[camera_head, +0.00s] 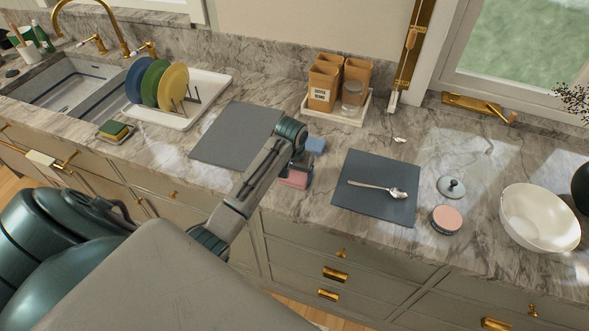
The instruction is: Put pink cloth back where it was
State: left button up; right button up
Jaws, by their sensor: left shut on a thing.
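The pink cloth (294,180) is a small folded block at the front of the marble counter, between the two mats. My left gripper (297,168) is over it and shut on it; my arm hides part of the gripper and the cloth. I cannot tell whether the cloth touches the counter. A similar blue cloth (316,145) lies just behind, on the counter. My right gripper is not in view.
A grey mat (225,140) lies left of the cloth, partly behind my arm. A dark mat (375,215) with a spoon (378,188) lies right. A pink-topped tin (446,220), a lid (451,187) and a white bowl (540,217) stand farther right. Canisters (323,82) stand behind.

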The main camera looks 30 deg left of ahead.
aim_at(294, 177)
pick_arm(q)
jog(key=shift+d, duration=0.1)
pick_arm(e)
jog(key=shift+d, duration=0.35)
pick_arm(q)
jog(key=shift+f, duration=0.2)
jog(key=o, duration=0.8)
jog(key=shift+r+b, duration=0.4)
jog(key=shift+r, duration=0.15)
jog(key=r, duration=0.1)
jog(key=r+b, duration=0.1)
jog(key=r, duration=0.1)
jog(key=r+b, duration=0.1)
jog(key=r, duration=0.1)
jog(key=shift+s, duration=0.35)
jog(key=r+p, duration=0.1)
jog(key=r, duration=0.3)
jog(key=s+r+p, duration=0.1)
jog(key=r, duration=0.1)
jog(key=shift+d+r+p, duration=0.15)
jog(key=shift+p, duration=0.15)
jog(key=shift+w, duration=0.1)
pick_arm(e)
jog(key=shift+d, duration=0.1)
